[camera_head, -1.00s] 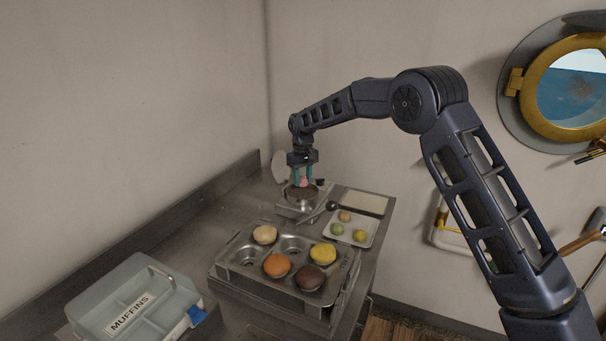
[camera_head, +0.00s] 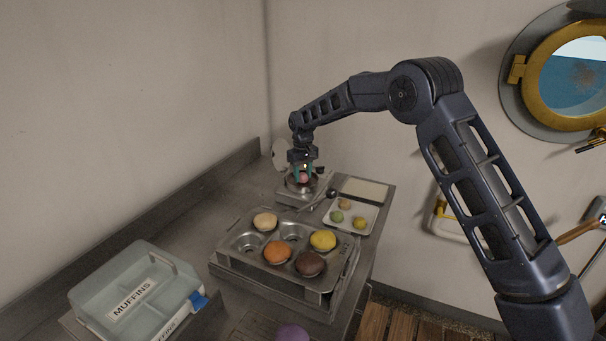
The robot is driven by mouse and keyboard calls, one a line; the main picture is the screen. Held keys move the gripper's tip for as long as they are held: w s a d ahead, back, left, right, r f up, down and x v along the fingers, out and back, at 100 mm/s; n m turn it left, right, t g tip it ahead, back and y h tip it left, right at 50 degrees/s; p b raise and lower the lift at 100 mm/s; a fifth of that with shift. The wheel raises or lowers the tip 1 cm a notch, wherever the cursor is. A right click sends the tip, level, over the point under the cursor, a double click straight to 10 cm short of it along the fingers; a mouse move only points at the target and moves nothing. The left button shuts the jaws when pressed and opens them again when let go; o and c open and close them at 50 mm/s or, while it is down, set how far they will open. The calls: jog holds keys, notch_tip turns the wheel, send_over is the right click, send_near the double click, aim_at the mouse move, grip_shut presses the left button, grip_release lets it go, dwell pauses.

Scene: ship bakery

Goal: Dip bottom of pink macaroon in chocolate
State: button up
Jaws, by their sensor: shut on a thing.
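My gripper (camera_head: 304,176) points down at the far end of the counter, with its teal fingers shut on the pink macaroon (camera_head: 304,178). The macaroon is at the mouth of a small metal bowl (camera_head: 291,187). The bowl sits on a metal stand (camera_head: 289,197) and holds the dark chocolate. The macaroon's underside is hidden, so I cannot tell whether it touches the chocolate.
A white plate (camera_head: 340,229) with several small macaroons sits right of the bowl, near a dark-ended ladle (camera_head: 331,193) and a pale board (camera_head: 364,189). A muffin tin (camera_head: 262,269) stands in front. A clear muffin box (camera_head: 107,286) is at front left.

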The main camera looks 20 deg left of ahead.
jog(key=shift+f, duration=0.5)
dwell(0.5)
jog(key=shift+r, duration=0.2)
dwell(0.9)
jog(key=shift+r, duration=1.55)
jog(key=shift+r, duration=0.15)
jog(key=shift+r, duration=2.9)
